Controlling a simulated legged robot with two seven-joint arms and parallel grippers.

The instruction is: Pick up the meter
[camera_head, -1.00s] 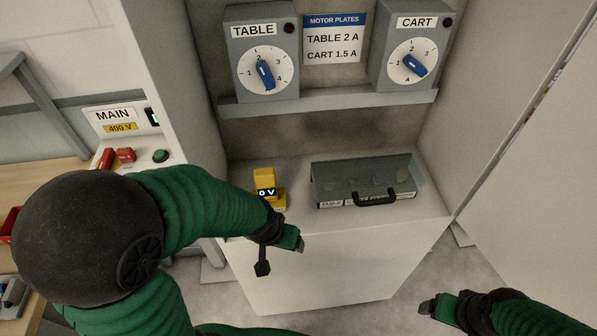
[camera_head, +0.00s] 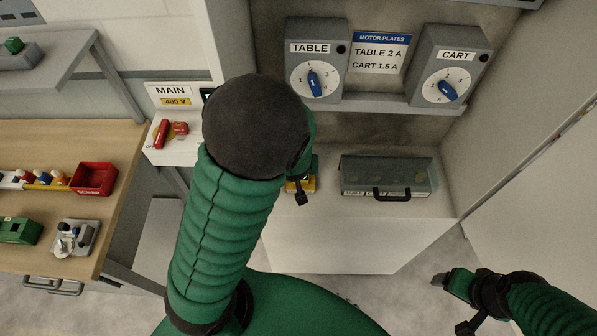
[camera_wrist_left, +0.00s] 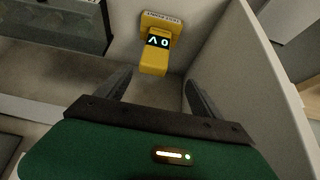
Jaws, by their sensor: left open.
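The meter (camera_wrist_left: 157,58) is yellow with a dark display reading 0 V, seen upside down in the left wrist view. It stands on the cabinet's lower ledge, and in the head view only a bit of yellow (camera_head: 308,184) shows behind my left arm. My left gripper (camera_wrist_left: 158,77) is open and empty, its fingers pointing towards the meter, which appears just beyond and between the fingertips. I cannot tell the exact gap. In the head view my arm mostly hides this gripper. My right gripper (camera_head: 440,281) hangs at the lower right, away from the meter; its jaw opening is unclear.
A grey case with a black handle (camera_head: 385,177) lies right of the meter. The TABLE (camera_head: 316,60) and CART (camera_head: 449,66) dial boxes stand on a shelf above. The cabinet side wall (camera_wrist_left: 235,75) is close by. A wooden bench (camera_head: 112,145) with a red bin (camera_head: 93,178) is left.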

